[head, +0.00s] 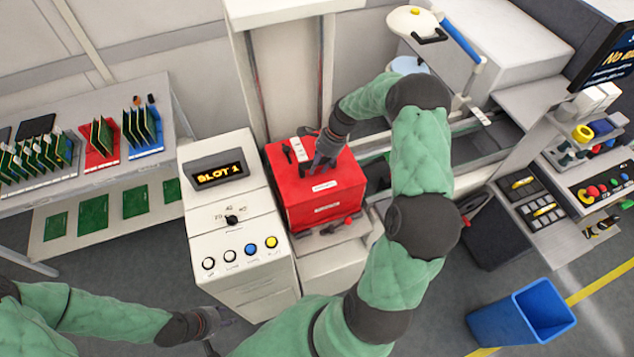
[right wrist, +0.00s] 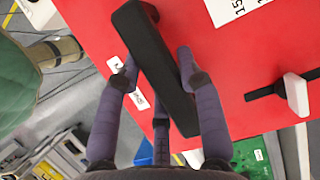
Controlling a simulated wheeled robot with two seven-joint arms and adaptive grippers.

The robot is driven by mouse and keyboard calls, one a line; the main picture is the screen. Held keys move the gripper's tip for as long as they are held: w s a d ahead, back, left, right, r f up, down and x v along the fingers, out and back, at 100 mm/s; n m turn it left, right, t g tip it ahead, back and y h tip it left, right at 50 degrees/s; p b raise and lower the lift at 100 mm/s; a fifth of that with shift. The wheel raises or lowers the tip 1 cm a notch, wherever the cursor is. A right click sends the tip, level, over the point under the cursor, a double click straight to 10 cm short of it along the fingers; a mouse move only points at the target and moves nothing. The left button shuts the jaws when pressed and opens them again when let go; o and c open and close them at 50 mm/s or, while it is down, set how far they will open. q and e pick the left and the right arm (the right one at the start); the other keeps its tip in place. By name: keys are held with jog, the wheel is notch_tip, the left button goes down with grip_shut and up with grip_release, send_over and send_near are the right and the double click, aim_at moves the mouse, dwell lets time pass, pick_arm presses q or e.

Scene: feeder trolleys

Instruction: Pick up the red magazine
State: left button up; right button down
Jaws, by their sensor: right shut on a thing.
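The red magazine (head: 322,205) is a red box with white labels and a black top handle, standing on a pale stand beside the control cabinet in the head view. My right gripper (head: 322,158) is over its top. In the right wrist view, my right gripper's fingers (right wrist: 157,95) are around the black handle (right wrist: 150,55) on the red magazine (right wrist: 235,65). The gripper is shut on that handle. I cannot tell whether the magazine is lifted. My left gripper (head: 213,322) is low at the left, away from the magazine; its finger opening is unclear.
The control cabinet (head: 240,250), with a "SLOT 1" display (head: 218,172), stands close at the left of the magazine. A table (head: 165,110) with green boards is further left. A blue bin (head: 520,318) stands on the floor at right. A tool bench (head: 560,160) is at the right.

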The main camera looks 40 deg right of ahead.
jog(key=shift+w+d+r, duration=0.15)
jog(key=shift+r, duration=0.15)
jog(key=shift+r, duration=0.2)
jog(key=shift+w+d+r, duration=0.1)
jog(key=shift+r, duration=0.2)
jog(key=r, duration=0.3)
jog(key=shift+s+b, duration=0.25)
jog(key=shift+b, duration=0.1)
jog(key=s+a+r+b, duration=0.1)
jog(key=s+a+r, duration=0.2)
jog(key=s+r, duration=0.6)
jog(key=shift+s+a+b, duration=0.15)
jog(key=shift+s+b, duration=0.25)
jog(key=shift+s, duration=1.8)
jog(key=shift+r, duration=0.3)
